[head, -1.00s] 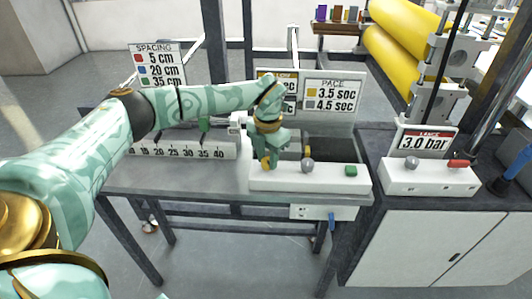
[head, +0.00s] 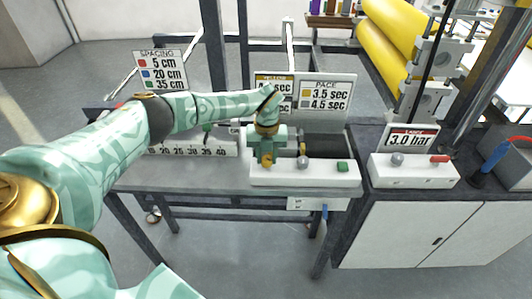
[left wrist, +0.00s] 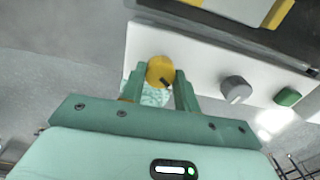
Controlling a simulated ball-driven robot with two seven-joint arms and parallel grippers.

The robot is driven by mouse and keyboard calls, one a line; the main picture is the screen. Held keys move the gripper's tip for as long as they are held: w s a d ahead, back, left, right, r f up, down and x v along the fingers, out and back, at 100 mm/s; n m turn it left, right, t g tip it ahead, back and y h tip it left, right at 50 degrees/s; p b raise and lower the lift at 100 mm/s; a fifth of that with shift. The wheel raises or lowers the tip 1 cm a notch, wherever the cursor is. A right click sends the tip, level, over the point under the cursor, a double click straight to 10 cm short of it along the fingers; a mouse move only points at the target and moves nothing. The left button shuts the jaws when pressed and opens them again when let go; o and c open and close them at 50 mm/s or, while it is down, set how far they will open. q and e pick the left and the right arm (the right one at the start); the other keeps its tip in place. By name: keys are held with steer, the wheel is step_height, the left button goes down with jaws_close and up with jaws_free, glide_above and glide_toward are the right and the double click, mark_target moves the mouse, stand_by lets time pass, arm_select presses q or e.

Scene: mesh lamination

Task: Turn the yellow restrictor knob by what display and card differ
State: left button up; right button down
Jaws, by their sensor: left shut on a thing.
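The yellow knob (head: 265,160) sits at the left end of a white control box (head: 305,178). My left gripper (left wrist: 158,82) is shut on the yellow knob, which shows between its fingers in the left wrist view (left wrist: 159,69). A dark mark shows on the knob's lower right there. The display with a yellow header (head: 274,78) stands behind; my left arm hides most of its header and readings. The white PACE card (head: 326,93) beside it reads 3.5 sec by a yellow square and 4.5 sec by a grey-blue square. My right gripper is not in view.
A grey knob (head: 302,162) and a green button (head: 342,167) share the control box. A LANCE box (head: 413,172) reading 3.0 bar stands right. Yellow rollers (head: 390,50) are at the back.

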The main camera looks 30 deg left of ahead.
mark_target(267, 158)
arm_select(q)
steer(key=shift+w+r, duration=0.1)
stand_by(0.5)
steer(key=o, duration=1)
step_height(267, 158, up, 16)
steer(key=p, duration=0.3)
steer(key=shift+r, duration=0.1)
